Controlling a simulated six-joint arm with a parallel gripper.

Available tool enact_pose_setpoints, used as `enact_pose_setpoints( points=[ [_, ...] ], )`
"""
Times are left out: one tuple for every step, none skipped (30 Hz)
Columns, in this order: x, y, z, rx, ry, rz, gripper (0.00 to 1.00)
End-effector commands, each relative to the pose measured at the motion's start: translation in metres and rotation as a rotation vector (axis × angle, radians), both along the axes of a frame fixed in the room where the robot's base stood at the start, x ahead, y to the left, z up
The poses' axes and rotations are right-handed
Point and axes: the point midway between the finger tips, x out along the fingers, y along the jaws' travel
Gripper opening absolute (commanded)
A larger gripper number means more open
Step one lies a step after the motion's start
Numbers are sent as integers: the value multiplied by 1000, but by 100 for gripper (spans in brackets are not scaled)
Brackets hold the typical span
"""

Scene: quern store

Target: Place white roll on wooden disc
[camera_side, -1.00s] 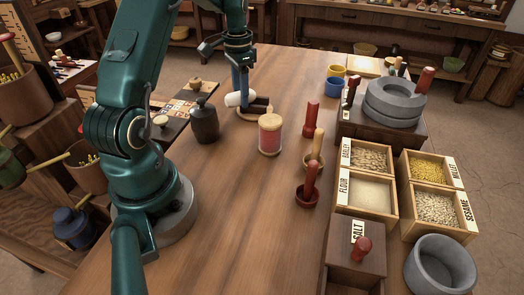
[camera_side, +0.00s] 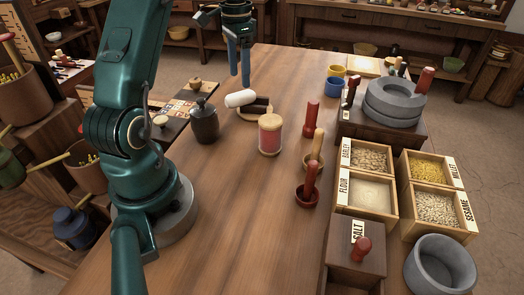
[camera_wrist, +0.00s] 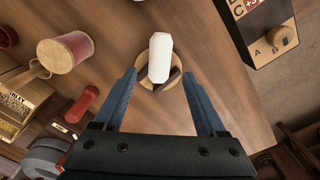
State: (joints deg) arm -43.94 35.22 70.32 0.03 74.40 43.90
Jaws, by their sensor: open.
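The white roll (camera_side: 240,98) lies at the left side of the small wooden disc (camera_side: 252,119), near the far end of the table. In the wrist view the white roll (camera_wrist: 160,58) lies over the disc (camera_wrist: 143,74) and sticks out past its rim. A dark bar (camera_side: 262,103) on the disc is partly hidden by the roll in the wrist view. My gripper (camera_side: 240,82) is open and empty above the roll, fingers pointing down. In the wrist view its fingertips (camera_wrist: 157,76) frame the disc from both sides, apart from the roll.
A dark lidded jar (camera_side: 204,122) stands left of the disc and a pink jar with wooden lid (camera_side: 270,135) in front. Red pestles (camera_side: 311,115), grain boxes (camera_side: 368,190) and a grey quern (camera_side: 394,103) stand to the right. The table's middle front is clear.

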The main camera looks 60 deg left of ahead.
Motion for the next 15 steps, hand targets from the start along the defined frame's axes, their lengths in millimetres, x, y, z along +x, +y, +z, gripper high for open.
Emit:
enact_pose_setpoints(
  points=[
    [1, 1, 11, 5, -5, 0, 74],
    [1, 1, 17, 5, -5, 0, 74],
    [1, 1, 24, 4, -4, 0, 74],
    [1, 1, 29, 4, -4, 0, 74],
    [1, 1, 33, 3, -3, 0, 74],
    [1, 1, 37, 3, -3, 0, 74],
    [1, 1, 40, 2, -2, 0, 74],
    [1, 1, 43, 2, -2, 0, 74],
    [1, 1, 46, 1, -2, 0, 74],
    [1, 1, 48, 1, -2, 0, 74],
    [1, 1, 50, 1, -1, 0, 74],
    [0, 0, 52, 1, -1, 0, 74],
    [0, 0, 54, 0, -1, 0, 74],
    [0, 0, 55, 0, 0, 0, 74],
    [0, -1, 57, 1, -1, -1, 74]
  ],
)
